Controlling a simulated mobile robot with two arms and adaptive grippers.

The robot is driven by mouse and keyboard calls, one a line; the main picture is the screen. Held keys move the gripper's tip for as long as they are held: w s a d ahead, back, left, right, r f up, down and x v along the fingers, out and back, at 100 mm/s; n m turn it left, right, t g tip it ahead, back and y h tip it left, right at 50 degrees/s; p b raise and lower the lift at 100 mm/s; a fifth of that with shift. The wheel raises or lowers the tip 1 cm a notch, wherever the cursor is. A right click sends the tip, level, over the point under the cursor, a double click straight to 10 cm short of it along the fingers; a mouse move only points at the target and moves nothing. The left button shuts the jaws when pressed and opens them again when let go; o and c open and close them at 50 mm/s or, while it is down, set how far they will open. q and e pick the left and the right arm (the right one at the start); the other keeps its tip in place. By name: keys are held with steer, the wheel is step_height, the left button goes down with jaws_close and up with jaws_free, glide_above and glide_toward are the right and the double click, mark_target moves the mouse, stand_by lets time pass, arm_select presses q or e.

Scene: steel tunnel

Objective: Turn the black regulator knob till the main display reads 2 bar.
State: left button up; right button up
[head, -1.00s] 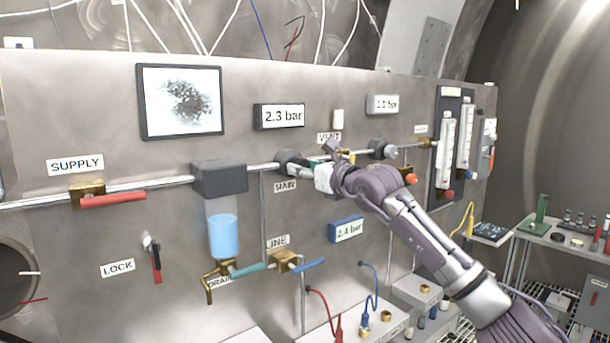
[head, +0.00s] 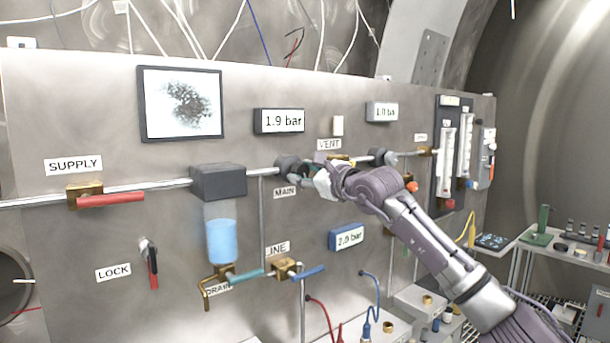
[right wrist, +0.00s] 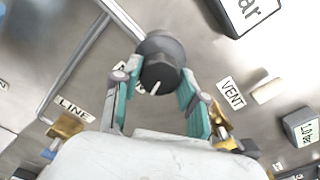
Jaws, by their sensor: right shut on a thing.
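The black regulator knob (head: 287,164) sits on the pipe above the MAIN label (head: 285,193). It also shows in the right wrist view (right wrist: 163,64), with a white line on its front face pointing down and slightly left. My right gripper (head: 304,172) is shut on the knob, one teal-padded finger on each side of it; the fingers show in the right wrist view (right wrist: 159,88). The main display (head: 282,121), the dark-framed one above the knob, reads 1.9 bar. My left gripper is not in view.
A blue-framed display (head: 346,237) below seems to read 2.0 bar. Another display (head: 382,112) at the right seems to read 1.0 bar.

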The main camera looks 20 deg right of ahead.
steer(key=o, duration=1.1)
steer(key=shift+o, duration=0.2)
steer(key=v, duration=1.2)
